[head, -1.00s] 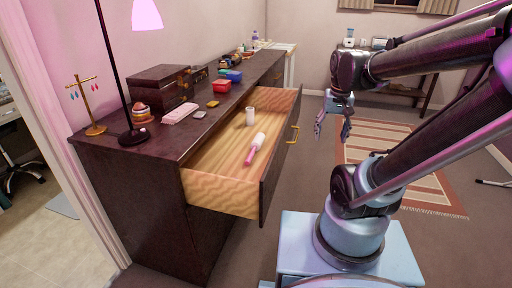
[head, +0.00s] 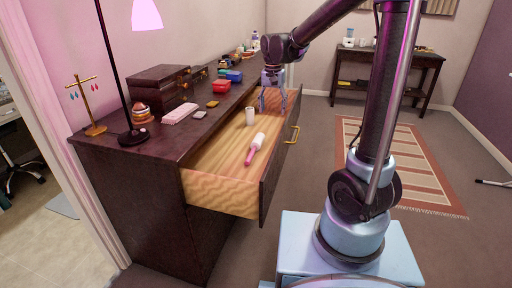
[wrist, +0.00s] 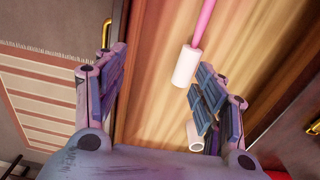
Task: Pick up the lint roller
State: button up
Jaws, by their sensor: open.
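The lint roller (head: 256,146) has a white roll and a pink handle. It lies in the open drawer (head: 215,187) of the dark dresser, handle toward the drawer's near end. In the wrist view the lint roller's white roll (wrist: 186,66) shows at upper middle, with the pink handle running up out of the frame. My gripper (head: 272,100) is open and empty, pointing down above the far part of the drawer, beyond the lint roller. In the wrist view my gripper (wrist: 158,95) has its fingers spread wide, the roll beyond the right finger's tip.
A small white cylinder (head: 250,116) stands in the drawer behind the lint roller; it also shows by the right finger in the wrist view (wrist: 194,134). The dresser top holds a lamp (head: 133,137), jewelry box (head: 160,86), pink case (head: 180,114) and small boxes. The drawer front has a brass handle (head: 294,134).

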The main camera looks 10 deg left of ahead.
send_over(254, 147)
notch_tip(254, 147, down, 3)
jog(key=a, duration=0.1)
jog(key=f, duration=1.1)
jog(key=shift+w+d+f, duration=0.25)
jog(key=shift+w+f, duration=0.15)
jog(key=shift+s+d+f, duration=0.15)
jog(key=shift+d+f, duration=0.05)
jog(key=shift+f, duration=1.3)
jog(key=shift+s+d+f, duration=0.1)
jog(key=shift+d+f, duration=0.05)
jog(key=shift+f, duration=1.3)
jog(key=c, duration=1.3)
jog(key=shift+r, duration=0.1)
notch_tip(254, 147, up, 10)
jog(key=shift+f, duration=0.1)
